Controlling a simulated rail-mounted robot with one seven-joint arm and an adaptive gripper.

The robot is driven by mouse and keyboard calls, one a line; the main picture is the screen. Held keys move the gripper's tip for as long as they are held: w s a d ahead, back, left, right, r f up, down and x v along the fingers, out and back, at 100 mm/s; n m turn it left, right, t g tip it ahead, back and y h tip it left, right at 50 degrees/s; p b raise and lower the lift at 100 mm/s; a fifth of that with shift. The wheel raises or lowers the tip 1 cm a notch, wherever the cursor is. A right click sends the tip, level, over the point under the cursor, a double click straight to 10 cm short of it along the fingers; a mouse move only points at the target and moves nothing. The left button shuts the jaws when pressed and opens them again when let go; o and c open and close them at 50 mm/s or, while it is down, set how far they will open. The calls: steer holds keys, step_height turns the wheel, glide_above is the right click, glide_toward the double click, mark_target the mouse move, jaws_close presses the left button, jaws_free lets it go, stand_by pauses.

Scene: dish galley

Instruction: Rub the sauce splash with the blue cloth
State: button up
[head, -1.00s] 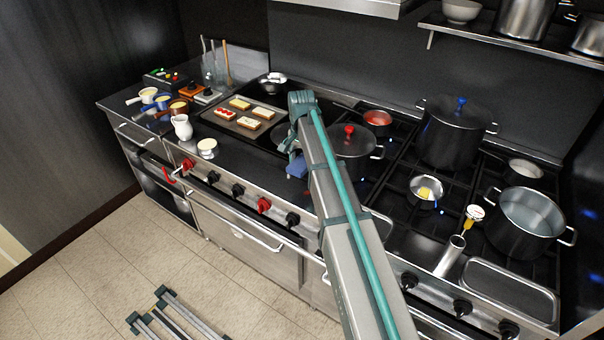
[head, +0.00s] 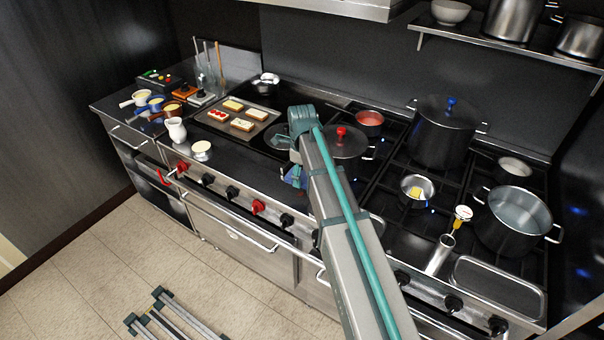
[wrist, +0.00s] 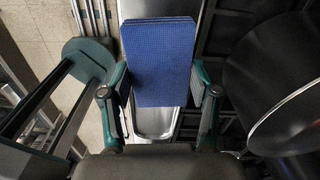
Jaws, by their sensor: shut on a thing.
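My gripper (wrist: 158,82) is shut on the blue cloth, with a green-jointed finger at each side of it. The blue cloth (wrist: 158,50) is a thick, flat, folded rectangle in the wrist view. In the head view, my gripper (head: 297,170) is over the front of the range, and a small part of the cloth (head: 290,178) shows under my wrist. I cannot tell whether the cloth touches the surface. I cannot make out the sauce splash in either view; my arm or the cloth may hide it.
A lidded pan (head: 350,147) with a red knob stands just right of my wrist. A tray of toasts (head: 218,125), a white jug (head: 176,130) and a small cup (head: 201,150) stand to the left. Pots, including a large open one (head: 487,220), crowd the right burners.

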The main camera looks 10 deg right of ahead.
mark_target(302, 198)
steer(key=shift+m, duration=0.5)
steer(key=shift+f, duration=0.25)
steer(key=shift+f+b, duration=1.95)
steer(key=shift+f, duration=0.9)
step_height(302, 198, down, 2)
steer(key=shift+f+b, duration=0.1)
steer(key=shift+b, duration=0.35)
steer(key=shift+w+d, duration=0.45)
steer(key=shift+w, duration=0.25)
steer(key=shift+c, duration=0.5)
steer(key=shift+w+d, duration=0.8)
steer(key=shift+d, duration=0.05)
steer(key=shift+s+b, duration=0.1)
steer(key=shift+b, duration=0.25)
steer(key=shift+s+a+p, duration=0.45)
steer(key=shift+s+a, duration=0.85)
steer(key=shift+s, duration=0.2)
step_height(302, 198, up, 3)
steer(key=shift+w+p, duration=0.15)
steer(key=shift+p, duration=0.4)
steer(key=shift+r+p, duration=1.7)
steer(key=shift+r, duration=1.05)
